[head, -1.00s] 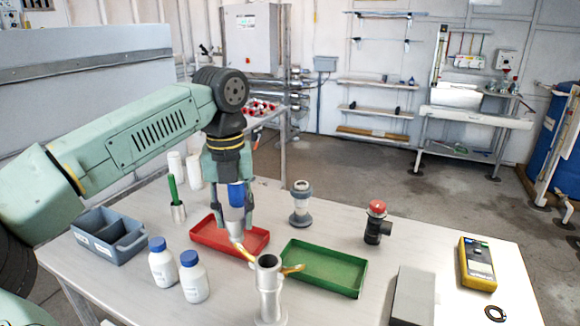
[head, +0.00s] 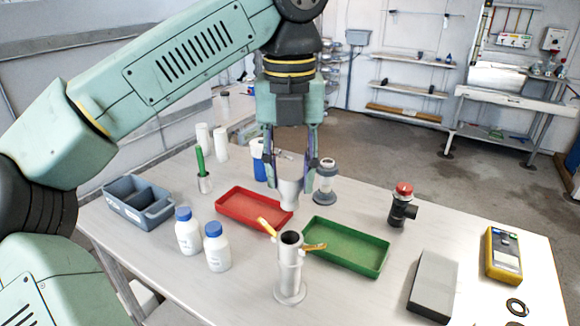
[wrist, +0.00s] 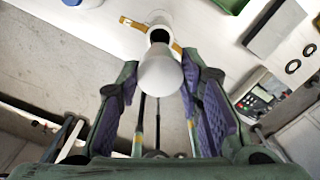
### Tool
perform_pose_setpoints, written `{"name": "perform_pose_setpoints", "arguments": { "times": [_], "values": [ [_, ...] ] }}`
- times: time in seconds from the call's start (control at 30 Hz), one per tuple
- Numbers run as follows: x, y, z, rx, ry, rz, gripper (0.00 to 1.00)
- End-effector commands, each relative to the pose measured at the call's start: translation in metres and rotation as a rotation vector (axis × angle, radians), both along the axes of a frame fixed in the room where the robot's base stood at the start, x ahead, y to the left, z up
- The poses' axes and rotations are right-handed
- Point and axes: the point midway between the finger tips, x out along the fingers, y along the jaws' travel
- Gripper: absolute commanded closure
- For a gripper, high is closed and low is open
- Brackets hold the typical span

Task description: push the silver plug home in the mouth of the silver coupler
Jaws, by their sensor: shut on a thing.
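The silver plug (head: 289,194) is a pale, tapered piece held upright between the fingers of my gripper (head: 289,182). The silver coupler (head: 288,277) stands upright on the table, its round mouth open at the top and a brass lever out on each side. In the head view the plug is above and apart from the coupler. In the wrist view the plug (wrist: 160,72) sits between the purple pads of my gripper (wrist: 160,82). The coupler (wrist: 160,22) shows just beyond it there, its dark mouth partly covered by the plug.
A red tray (head: 222,209) and a green tray (head: 376,268) lie behind the coupler. Two blue-capped bottles (head: 188,238) stand to its left. A grey block (head: 434,284) lies at right. A grey fitting (head: 325,190) and a red-topped valve (head: 399,211) stand farther back.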

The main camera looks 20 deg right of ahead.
Motion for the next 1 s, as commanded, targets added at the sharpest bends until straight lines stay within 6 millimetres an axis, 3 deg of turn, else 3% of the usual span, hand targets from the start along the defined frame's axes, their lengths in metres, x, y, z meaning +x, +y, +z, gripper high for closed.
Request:
{"name": "perform_pose_setpoints", "arguments": {
  "times": [0.7, 1.0],
  "values": [
    [0.000, 0.000, -0.054, 0.002, -0.001, 0.001, 0.94],
    [0.000, 0.000, -0.058, 0.001, 0.000, 0.001, 0.94]
  ]
}}
